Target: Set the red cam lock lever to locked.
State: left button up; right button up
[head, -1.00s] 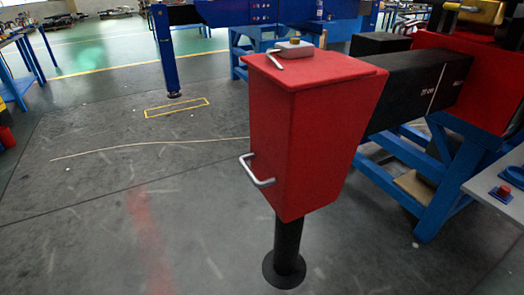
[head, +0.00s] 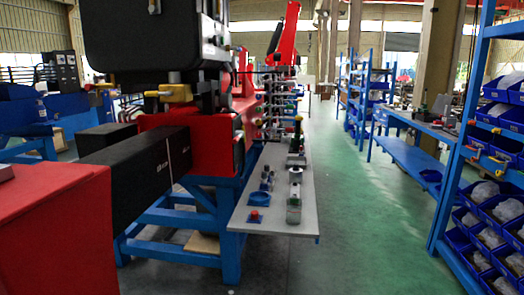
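I cannot make out a red cam lock lever for certain in the head view. A red box-shaped housing (head: 55,235) fills the lower left, cut off by the picture edge. A grey metal piece (head: 5,172) shows on its top at the left edge, mostly out of the picture. A black beam (head: 135,180) with white marks runs from behind the housing to a red block (head: 205,145) on a blue stand. A yellow handle-like part (head: 175,93) sits above that block, under a large black box. Neither gripper is in view.
A grey bench (head: 270,185) right of the stand carries a red button (head: 255,215), a blue ring-shaped item (head: 259,198) and several small parts. A blue rack with bins (head: 485,195) stands at the right. The green floor (head: 365,215) between them is clear.

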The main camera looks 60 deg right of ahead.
aim_at(238, 137)
jog(key=z, duration=1.9)
